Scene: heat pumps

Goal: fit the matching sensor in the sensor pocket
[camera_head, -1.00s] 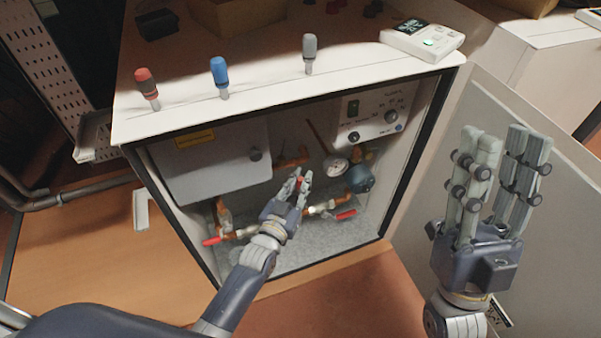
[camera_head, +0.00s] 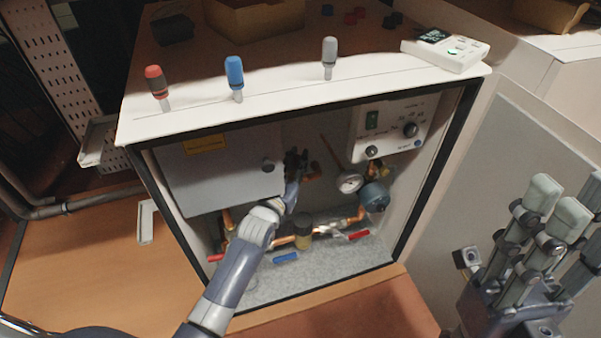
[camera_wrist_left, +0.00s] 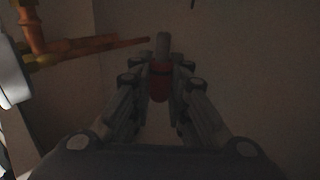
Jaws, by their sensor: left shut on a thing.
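My left gripper (camera_head: 293,165) is inside the open cabinet, its fingers dark and in shadow in the head view. The left wrist view shows it (camera_wrist_left: 160,80) shut on a red sensor (camera_wrist_left: 160,93) with a grey end pointing away from the palm. The sensor is held clear, apart from the copper pipe with a thin rod-like stub (camera_wrist_left: 120,43) at its upper left. I cannot tell which fitting is the sensor pocket. My right gripper (camera_head: 570,210) is raised at the lower right, fingers apart and empty, partly cut off by the frame.
Inside are a grey box (camera_head: 220,175), gauge (camera_head: 350,182), control panel (camera_head: 390,130), blue-handled (camera_head: 286,258) and red-handled (camera_head: 358,235) pipework. The open door (camera_head: 490,190) stands right.

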